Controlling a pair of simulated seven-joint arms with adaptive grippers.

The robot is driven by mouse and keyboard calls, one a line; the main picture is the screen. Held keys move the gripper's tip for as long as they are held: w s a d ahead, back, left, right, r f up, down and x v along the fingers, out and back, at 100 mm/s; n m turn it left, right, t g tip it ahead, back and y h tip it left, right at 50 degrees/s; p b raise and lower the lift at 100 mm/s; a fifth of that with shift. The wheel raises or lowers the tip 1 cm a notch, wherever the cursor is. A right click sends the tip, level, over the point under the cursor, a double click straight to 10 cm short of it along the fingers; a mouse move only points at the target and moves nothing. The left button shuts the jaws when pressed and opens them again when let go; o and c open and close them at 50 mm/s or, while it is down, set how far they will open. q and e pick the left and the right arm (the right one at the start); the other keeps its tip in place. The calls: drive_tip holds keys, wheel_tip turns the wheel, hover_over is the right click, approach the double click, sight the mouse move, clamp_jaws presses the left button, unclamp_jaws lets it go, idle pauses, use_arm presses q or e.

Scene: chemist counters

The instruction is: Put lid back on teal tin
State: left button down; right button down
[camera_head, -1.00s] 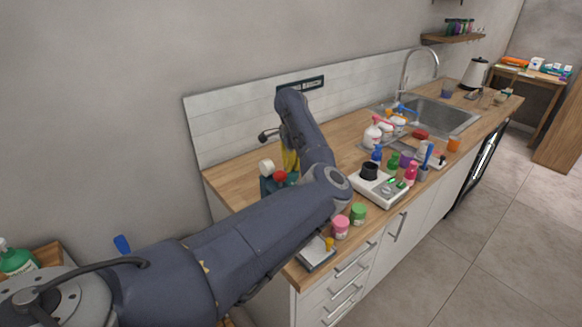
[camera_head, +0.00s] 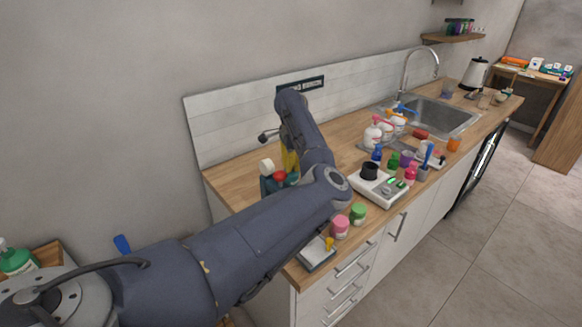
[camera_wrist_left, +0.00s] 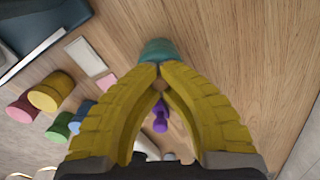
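My left gripper (camera_wrist_left: 160,70) has two yellow fingers whose tips come close together in the left wrist view. A round teal thing (camera_wrist_left: 157,47) shows right at the tips, its near side hidden by them. I cannot tell whether it is the tin or its lid, or whether the fingers grip it. In the head view the yellow fingers (camera_head: 290,160) show partly behind my left arm above the back left of the counter, with their tips hidden. I cannot make out a separate lid and tin. My right gripper is not in view.
Pink (camera_head: 340,226) and green (camera_head: 358,213) jars and a small tray (camera_head: 316,254) stand near the counter's front edge. A white scale (camera_head: 382,190) and several bottles stand farther right, before the sink (camera_head: 440,113). Bare wood (camera_wrist_left: 240,60) lies right of the fingers.

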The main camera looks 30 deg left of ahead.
use_arm(q)
drive_tip(key=c, duration=2.1)
unclamp_jaws()
drive_tip(key=shift+c, duration=0.2)
drive_tip(key=o, duration=1.2)
drive_tip(key=shift+f, duration=0.1)
drive_tip(key=shift+r, duration=3.5)
clamp_jaws()
